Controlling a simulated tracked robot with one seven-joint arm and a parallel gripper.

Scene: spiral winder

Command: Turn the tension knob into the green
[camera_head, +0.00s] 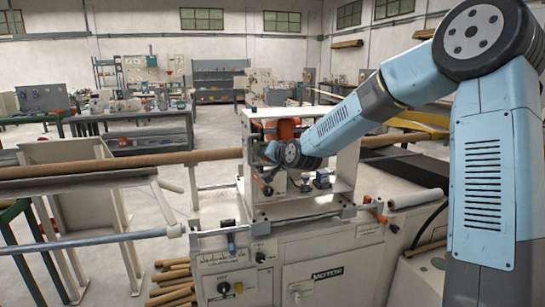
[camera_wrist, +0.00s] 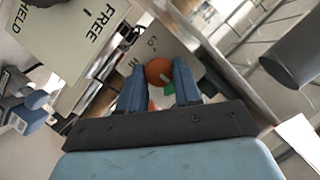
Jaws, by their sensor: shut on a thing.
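The tension knob (camera_wrist: 157,70) is round and orange, with a pale pointer mark on its right side. It sits on a pale panel marked LO and HI, and a small green patch (camera_wrist: 170,91) shows just beside its lower right edge. My gripper (camera_wrist: 159,78) is shut on the knob, one blue finger on each side. The fingers and palm hide part of the dial, so I cannot tell exactly where the pointer stands against the green. In the head view my arm reaches into the winder housing (camera_head: 257,211) and its wrist hides the knob.
A pale plate (camera_wrist: 75,45) marked FREE and HELD is close by at upper left in the wrist view. A grey cylinder (camera_wrist: 290,62) is at right. In the head view, a long brown tube (camera_head: 120,167) lies left of the housing, above the machine cabinet (camera_head: 335,275) marked MOTOR.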

